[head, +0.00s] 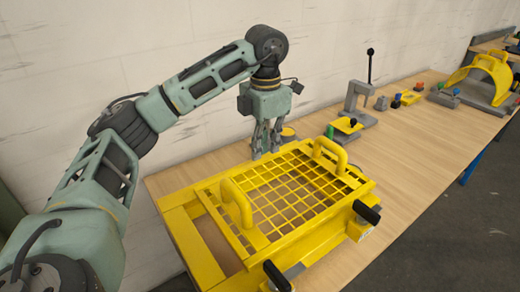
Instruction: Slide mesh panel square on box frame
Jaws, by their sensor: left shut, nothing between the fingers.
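The yellow mesh panel (292,188) lies on the yellow box frame (187,238) on the wooden bench. It has a raised yellow handle at its left side (238,204) and another at its far right (331,154). The panel covers the right part of the frame, and an open gap of the frame shows on its left. I cannot tell whether the panel sits square. My left gripper (266,153) points down at the panel's far edge, its fingers shut and empty; I cannot tell whether they touch it. My right gripper is not in view.
Two black-handled clamps stand at the frame's near side, one right (367,212) and one at the bottom (277,276). Behind are a grey lever press (358,98), a small yellow-topped block (348,125) and a yellow arched guard (491,72). The bench (420,135) is clear right of the frame.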

